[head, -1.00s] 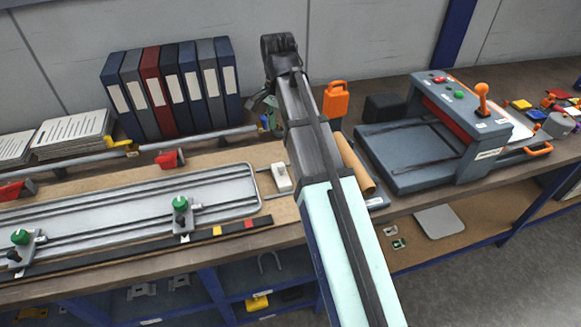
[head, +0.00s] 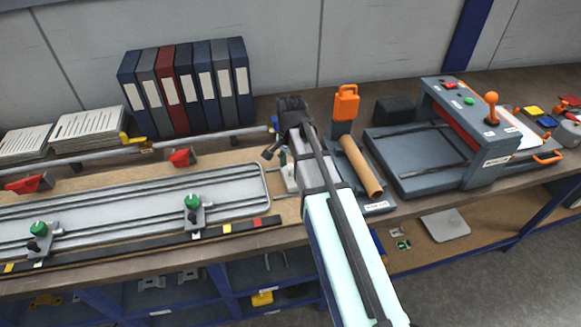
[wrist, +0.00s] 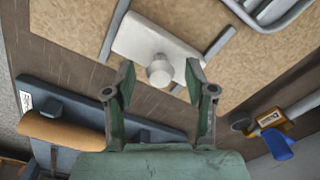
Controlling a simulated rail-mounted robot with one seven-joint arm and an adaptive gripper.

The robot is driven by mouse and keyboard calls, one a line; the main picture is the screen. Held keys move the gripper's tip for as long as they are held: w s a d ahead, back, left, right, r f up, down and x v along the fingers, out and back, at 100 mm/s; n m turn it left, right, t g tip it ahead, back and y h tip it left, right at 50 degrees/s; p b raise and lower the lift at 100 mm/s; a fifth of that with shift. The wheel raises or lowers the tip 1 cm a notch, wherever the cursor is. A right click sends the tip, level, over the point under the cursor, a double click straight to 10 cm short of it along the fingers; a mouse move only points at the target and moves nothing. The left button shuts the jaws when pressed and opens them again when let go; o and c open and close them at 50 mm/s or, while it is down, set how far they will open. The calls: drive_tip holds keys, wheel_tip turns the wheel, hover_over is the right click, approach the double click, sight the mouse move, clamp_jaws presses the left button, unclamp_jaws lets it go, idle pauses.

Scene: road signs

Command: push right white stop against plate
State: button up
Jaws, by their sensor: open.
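The right white stop (wrist: 140,36) is a white block with a round knob (wrist: 160,72), sitting on a dark rail on the tan board. In the head view the stop (head: 290,179) is partly hidden by my arm. The grey metal plate (head: 130,219) lies left of it; its rounded corner (wrist: 283,14) shows at top right in the wrist view. A gap of bare board and rail lies between stop and plate. My gripper (wrist: 160,79) is open, with its green fingers on either side of the knob in the picture. I cannot tell whether they touch it.
Red clamps (head: 181,158) sit along a bar behind the plate, and green-knobbed clamps (head: 193,208) stand at its front. Right of my arm are a cardboard tube (head: 361,167) on a dark stand and a grey press (head: 420,160). Binders (head: 185,88) stand behind.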

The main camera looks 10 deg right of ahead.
drive_tip(key=shift+f, duration=0.8)
clamp_jaws()
